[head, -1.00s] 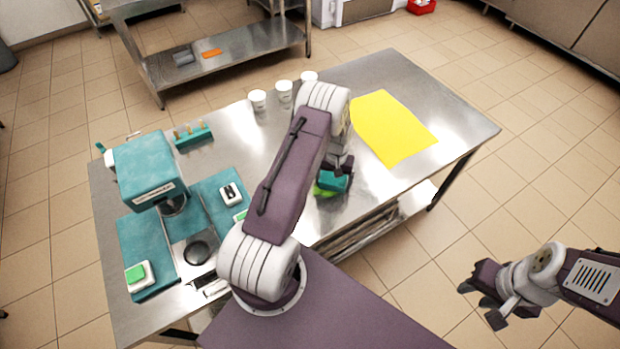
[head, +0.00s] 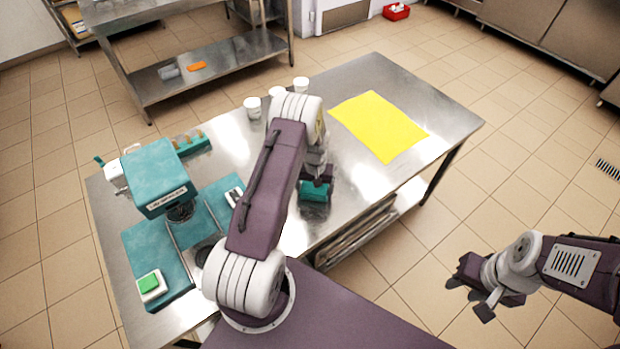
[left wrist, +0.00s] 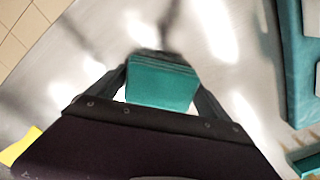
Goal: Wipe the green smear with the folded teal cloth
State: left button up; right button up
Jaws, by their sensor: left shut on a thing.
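The folded teal cloth (head: 314,192) is held in my left gripper (head: 316,183), low over the front part of the steel table (head: 352,205). In the left wrist view the cloth (left wrist: 161,84) sits between the two dark fingers of the left gripper (left wrist: 160,74), which are shut on it. I cannot tell whether the cloth touches the table. No green smear shows in either view now; whether any lies under the cloth is hidden. My right gripper (head: 470,293) hangs off the table at the right, open and empty.
A yellow sheet (head: 382,125) lies right of the cloth. White cups (head: 253,107) stand along the back edge. A teal machine (head: 158,182) and a white box with a green top (head: 151,284) occupy the left end. Bare steel lies between the cloth and the sheet.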

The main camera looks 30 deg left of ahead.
pick_arm(q)
notch_tip(320, 180, up, 3)
jog(key=shift+f, duration=0.2)
jog(key=shift+w+d+r+p, duration=0.1)
jog(key=shift+w+r+p, duration=0.1)
jog(key=shift+r+p, duration=0.8)
notch_tip(320, 180, up, 3)
jog(key=shift+s+f+p, duration=0.1)
jog(key=shift+p, duration=1)
jog(key=shift+r, duration=0.25)
pick_arm(e)
jog(key=r, duration=0.5)
jog(key=shift+w, duration=0.2)
